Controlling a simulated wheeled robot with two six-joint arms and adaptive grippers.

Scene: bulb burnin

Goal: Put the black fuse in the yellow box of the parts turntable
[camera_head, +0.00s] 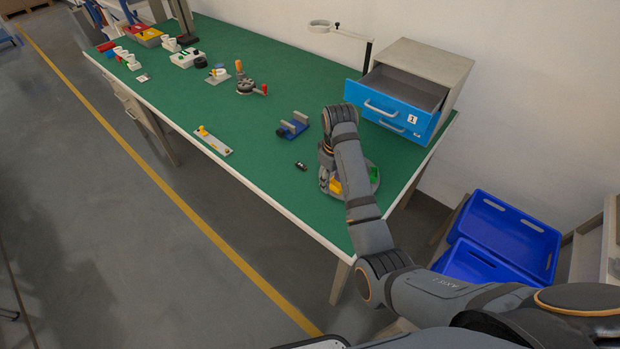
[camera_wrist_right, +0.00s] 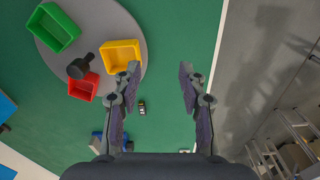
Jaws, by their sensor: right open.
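The black fuse (camera_head: 301,166) lies on the green bench top, left of the parts turntable; it also shows small in the right wrist view (camera_wrist_right: 142,108), with a light band. The parts turntable (camera_wrist_right: 137,30) is a grey disc with a dark central knob. It carries a yellow box (camera_wrist_right: 121,55), a green box and a red box. In the head view, my right arm partly hides the turntable and its yellow box (camera_head: 335,187). My right gripper (camera_wrist_right: 160,72) is open and empty, above the bench beside the turntable; the fuse appears between its fingers, below them. My left gripper is out of view.
A blue and grey cradle (camera_head: 293,126) stands behind the fuse. A cabinet with an open blue drawer (camera_head: 392,108) stands at the back right. A plate with a yellow knob (camera_head: 212,140) lies near the front edge. Blue crates (camera_head: 508,235) stand right of the bench.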

